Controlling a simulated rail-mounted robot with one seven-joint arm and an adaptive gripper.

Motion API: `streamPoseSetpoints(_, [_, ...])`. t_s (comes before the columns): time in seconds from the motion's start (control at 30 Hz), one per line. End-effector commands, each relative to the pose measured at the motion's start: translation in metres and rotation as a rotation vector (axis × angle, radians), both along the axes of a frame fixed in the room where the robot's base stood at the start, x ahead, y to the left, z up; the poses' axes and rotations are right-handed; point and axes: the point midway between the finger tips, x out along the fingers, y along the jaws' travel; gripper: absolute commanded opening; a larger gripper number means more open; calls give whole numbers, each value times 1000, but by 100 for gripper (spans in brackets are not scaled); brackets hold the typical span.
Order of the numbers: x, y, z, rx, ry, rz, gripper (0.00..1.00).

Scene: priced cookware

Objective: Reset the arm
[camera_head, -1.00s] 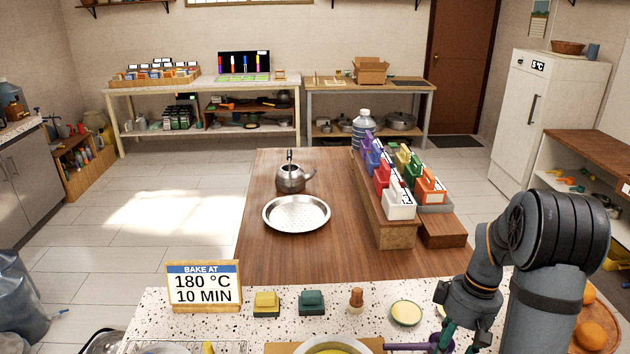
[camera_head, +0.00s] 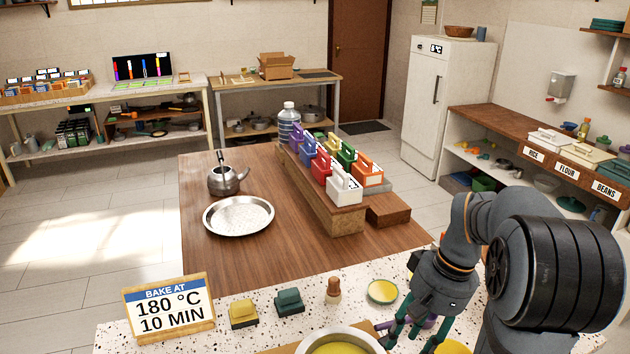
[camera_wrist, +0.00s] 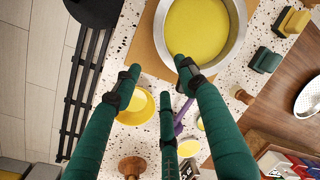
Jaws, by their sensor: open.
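My gripper (camera_head: 408,330) is at the lower right of the head view, low over the speckled counter (camera_head: 235,336) and right of the pot. In the wrist view its green fingers (camera_wrist: 155,85) are spread apart, with nothing held between them. The pot (camera_head: 345,336) holds a yellow filling and is cut off by the lower edge of the head view. It also shows in the wrist view (camera_wrist: 237,40), ahead of the fingers. A purple handle (camera_wrist: 180,120) lies close to the fingers. In the head view the gripper's lower part is partly hidden.
A yellow-filled dish (camera_head: 383,291), a wooden-handled item (camera_head: 333,291), a green block (camera_head: 289,302), a yellow block (camera_head: 243,313) and a baking sign (camera_head: 168,308) stand on the counter. Beyond, the wooden table (camera_head: 270,262) bears a kettle (camera_head: 228,180), a round tray (camera_head: 238,216) and several coloured boxes (camera_head: 345,190).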

Motion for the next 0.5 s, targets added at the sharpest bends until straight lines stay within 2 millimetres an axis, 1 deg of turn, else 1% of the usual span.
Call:
streamPoseSetpoints(0.03, [0,-10,-4,2,3,-27,42])
streamPoseSetpoints(0.13, [2,-22,-11,1,2,-58,42])
streamPoseSetpoints(0.3, [15,-33,-18,2,0,-75,42])
streamPoseSetpoints(0.5, [21,-38,-22,1,-1,-83,42])
